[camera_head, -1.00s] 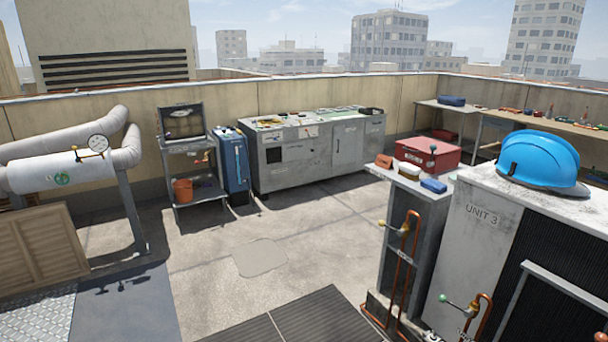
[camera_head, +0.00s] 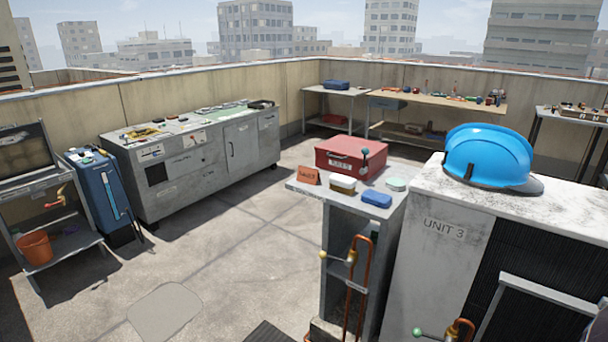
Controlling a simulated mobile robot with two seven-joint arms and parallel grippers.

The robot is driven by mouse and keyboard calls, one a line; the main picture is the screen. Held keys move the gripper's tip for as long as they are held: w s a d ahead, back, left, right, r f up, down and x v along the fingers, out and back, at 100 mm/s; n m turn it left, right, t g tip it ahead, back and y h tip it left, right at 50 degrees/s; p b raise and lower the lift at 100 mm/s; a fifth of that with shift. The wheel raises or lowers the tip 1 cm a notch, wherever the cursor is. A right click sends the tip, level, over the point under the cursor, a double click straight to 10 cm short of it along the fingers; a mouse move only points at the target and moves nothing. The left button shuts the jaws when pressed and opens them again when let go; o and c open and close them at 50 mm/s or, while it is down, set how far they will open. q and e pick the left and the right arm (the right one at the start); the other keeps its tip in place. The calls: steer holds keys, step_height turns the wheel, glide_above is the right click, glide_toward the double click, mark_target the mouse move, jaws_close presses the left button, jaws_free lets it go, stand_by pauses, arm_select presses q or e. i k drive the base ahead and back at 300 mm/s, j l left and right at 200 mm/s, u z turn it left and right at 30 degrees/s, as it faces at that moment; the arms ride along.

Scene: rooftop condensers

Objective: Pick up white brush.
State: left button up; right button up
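A small block with a tan top and a pale lower part (camera_head: 343,185) lies on the narrow grey stand (camera_head: 310,188) beside the unit marked UNIT 3. It may be the white brush, but it is too small to tell for sure. An orange-brown block (camera_head: 308,176) is to its left and a blue block (camera_head: 377,199) is to its right. A pale green round thing (camera_head: 396,184) lies farther right on the same top. Neither of my grippers shows in this view.
UNIT 3 (camera_head: 430,265) stands at the right with a blue hard hat (camera_head: 488,157) on top.

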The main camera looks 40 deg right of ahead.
mark_target(339, 182)
steer(key=i+j, duration=0.1)
steer(key=i, duration=0.5)
steer(key=i+j+z, duration=0.1)
steer(key=i, duration=0.55)
steer(key=i+z, duration=0.25)
steer(key=z, duration=0.15)
steer(key=i+j+z, duration=0.2)
steer(key=z, duration=0.15)
steer(key=i+j+z, duration=0.15)
steer(key=z, duration=0.25)
steer(key=i+j+z, duration=0.1)
steer(key=z, duration=0.25)
steer(key=i+j+z, duration=0.2)
steer(key=z, duration=0.2)
steer(key=i+j+z, duration=0.15)
steer(key=z, duration=0.2)
steer(key=i+j+z, duration=0.1)
steer(key=z, duration=0.25)
steer(key=j+z, duration=0.3)
steer(key=i+j+z, duration=0.1)
steer(key=j+z, duration=0.95)
steer(key=i, duration=0.05)
